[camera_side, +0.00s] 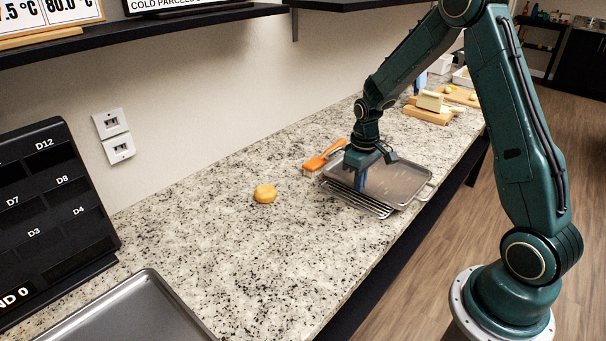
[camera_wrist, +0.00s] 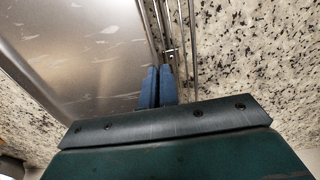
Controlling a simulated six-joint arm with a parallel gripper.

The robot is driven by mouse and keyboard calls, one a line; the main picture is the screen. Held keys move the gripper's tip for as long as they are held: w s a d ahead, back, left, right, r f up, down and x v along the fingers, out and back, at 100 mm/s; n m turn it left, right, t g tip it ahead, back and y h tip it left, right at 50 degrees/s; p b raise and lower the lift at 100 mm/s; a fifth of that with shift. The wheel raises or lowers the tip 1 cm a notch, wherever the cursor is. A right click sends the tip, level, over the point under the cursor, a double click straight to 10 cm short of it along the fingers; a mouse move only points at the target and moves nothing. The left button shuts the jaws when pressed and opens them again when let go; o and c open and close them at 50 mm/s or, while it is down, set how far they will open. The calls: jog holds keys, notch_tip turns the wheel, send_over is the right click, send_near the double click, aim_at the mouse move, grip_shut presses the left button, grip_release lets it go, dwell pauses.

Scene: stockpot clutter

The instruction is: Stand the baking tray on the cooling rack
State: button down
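The grey metal baking tray (camera_side: 398,181) lies about flat over the cooling rack (camera_side: 352,201) in the side view. The rack's wires stick out on the tray's left and near sides. My gripper (camera_side: 360,182) points down at the tray's left edge, its blue fingers close together. In the wrist view, the tray (camera_wrist: 80,50) fills the left and the rack's wires (camera_wrist: 186,50) run along its right. The tray's rim runs into the narrow gap between the fingers (camera_wrist: 160,85), so they look shut on it. The fingertips' lower contact is hidden.
An orange-handled brush (camera_side: 322,158) lies close behind the rack. A round yellow item (camera_side: 265,193) sits to the left on the speckled counter (camera_side: 255,240). A larger tray (camera_side: 135,312) is at bottom left, by a black label panel (camera_side: 55,215). Boards with food (camera_side: 432,108) stand farther back.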

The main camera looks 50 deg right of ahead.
jog(key=c, duration=2)
grip_release()
jog(key=shift+f, duration=0.15)
jog(key=o, duration=0.3)
notch_tip(320, 180, up, 12)
jog(key=shift+a+r, duration=0.1)
jog(key=shift+r, duration=0.1)
